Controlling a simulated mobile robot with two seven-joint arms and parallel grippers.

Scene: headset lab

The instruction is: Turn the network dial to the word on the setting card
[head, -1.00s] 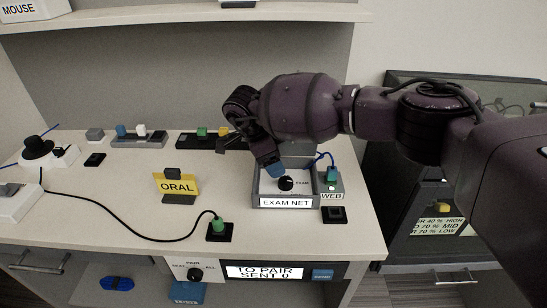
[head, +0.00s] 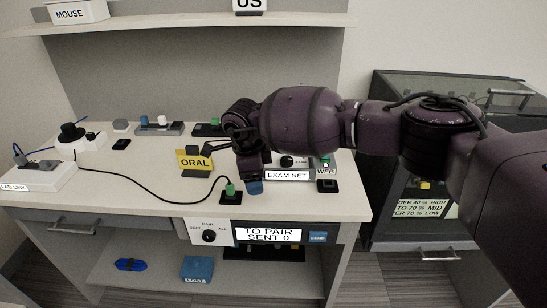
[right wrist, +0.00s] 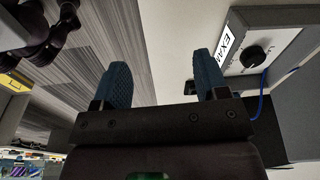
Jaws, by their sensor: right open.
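The network dial (head: 287,161) is a black knob on the box labelled EXAM NET (head: 287,175). My right arm hides part of the box in the head view. The dial also shows in the right wrist view (right wrist: 253,56), at the upper right. Its pointer direction is too small to tell. A yellow card reading ORAL (head: 194,162) stands upright on the desk, left of the box. My right gripper (head: 254,187), with blue fingertips, is left of the dial, near the desk's front edge. In the right wrist view its fingers (right wrist: 160,72) are apart with nothing between them. My left gripper is not in view.
A small WEB block (head: 326,172) stands right of the box. A PAIR knob (head: 209,236) and a TO PAIR display (head: 268,234) are below the desktop. A dark cabinet (head: 440,100) stands right.

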